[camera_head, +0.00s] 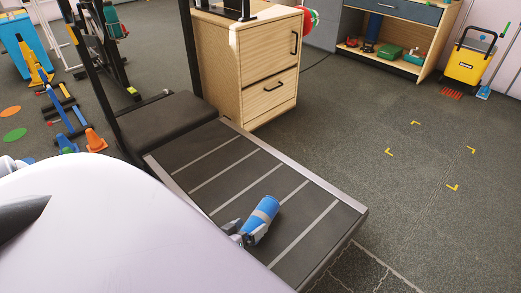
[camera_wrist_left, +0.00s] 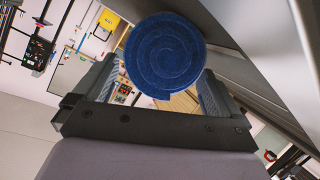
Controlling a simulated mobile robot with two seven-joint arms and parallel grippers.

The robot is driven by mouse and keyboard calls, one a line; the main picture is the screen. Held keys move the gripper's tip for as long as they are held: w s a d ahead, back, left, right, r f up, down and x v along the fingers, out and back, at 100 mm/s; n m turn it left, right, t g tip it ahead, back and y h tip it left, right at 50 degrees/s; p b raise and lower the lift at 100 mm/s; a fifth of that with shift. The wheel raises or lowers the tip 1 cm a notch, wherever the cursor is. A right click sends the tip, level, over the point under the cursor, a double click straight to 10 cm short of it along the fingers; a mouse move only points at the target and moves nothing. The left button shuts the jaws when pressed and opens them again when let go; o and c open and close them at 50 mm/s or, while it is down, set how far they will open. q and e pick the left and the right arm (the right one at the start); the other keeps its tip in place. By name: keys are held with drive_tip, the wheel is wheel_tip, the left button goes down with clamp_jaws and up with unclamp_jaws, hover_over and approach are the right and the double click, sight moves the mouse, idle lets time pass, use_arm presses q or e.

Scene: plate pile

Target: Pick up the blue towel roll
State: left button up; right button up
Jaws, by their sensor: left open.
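The blue towel roll (camera_head: 263,215) lies on its side on the dark striped platform (camera_head: 215,170) in the head view. It has a pale band around its middle. My left gripper (camera_head: 240,235) is at the roll's near lower end, with its fingers open and close around that end. In the left wrist view the roll's spiral end (camera_wrist_left: 165,55) faces the camera between the two open fingers (camera_wrist_left: 160,92). I cannot tell whether the fingers touch it. My right gripper is not in view.
A wooden cabinet (camera_head: 262,75) stands behind the platform. Orange cones (camera_head: 95,140) and other gear lie on the floor at left. A yellow bucket (camera_head: 467,62) stands at far right. The grey floor (camera_head: 420,190) right of the platform is clear.

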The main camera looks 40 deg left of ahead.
sight(265, 212)
use_arm(q)
drive_tip(key=shift+b+x, duration=0.4)
drive_tip(key=shift+x, duration=0.85)
drive_tip(key=c, duration=1.1)
drive_tip(key=shift+c, duration=0.3)
drive_tip(key=shift+r, duration=0.15)
